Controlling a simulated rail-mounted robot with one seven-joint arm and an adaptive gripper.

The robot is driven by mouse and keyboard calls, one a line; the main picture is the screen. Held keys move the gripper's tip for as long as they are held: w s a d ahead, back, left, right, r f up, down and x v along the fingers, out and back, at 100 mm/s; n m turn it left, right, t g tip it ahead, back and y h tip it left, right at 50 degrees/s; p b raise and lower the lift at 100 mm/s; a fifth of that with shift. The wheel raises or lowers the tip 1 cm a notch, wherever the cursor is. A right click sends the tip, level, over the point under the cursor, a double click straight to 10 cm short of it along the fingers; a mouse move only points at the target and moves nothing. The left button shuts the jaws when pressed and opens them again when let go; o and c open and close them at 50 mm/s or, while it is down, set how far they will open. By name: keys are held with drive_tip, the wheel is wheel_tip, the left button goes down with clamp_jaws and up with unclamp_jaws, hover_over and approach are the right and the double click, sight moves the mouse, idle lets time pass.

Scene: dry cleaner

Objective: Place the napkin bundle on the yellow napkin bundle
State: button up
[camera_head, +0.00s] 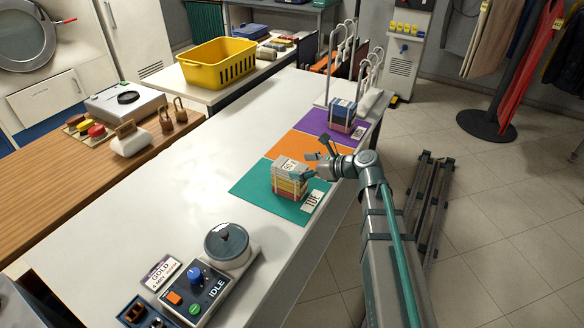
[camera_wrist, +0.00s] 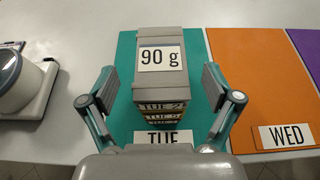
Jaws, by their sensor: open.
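A stack of bundles stands on the green mat (camera_head: 252,187), beside a "TUE" card (camera_head: 312,201). Its top is a grey bundle (camera_head: 291,168) marked "90 g", also in the wrist view (camera_wrist: 160,57). A yellow bundle (camera_head: 289,185) shows lower in the stack, with a reddish layer below it. Tags reading "TUE" show on the stack's near side in the wrist view. My gripper (camera_head: 313,163) is open at the stack. In the wrist view its fingers (camera_wrist: 160,85) stand on either side with gaps, holding nothing.
The orange mat (camera_head: 296,145) with a "WED" card (camera_wrist: 286,136) is bare. A blue-topped stack (camera_head: 342,112) stands on the purple mat (camera_head: 316,125). A yellow basket (camera_head: 218,64) stands on the table behind.

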drive_tip(key=v, duration=0.7)
drive_tip(key=shift+s+d+b, duration=0.15)
drive_tip(key=shift+b, duration=0.2)
drive_tip(key=shift+r, duration=0.15)
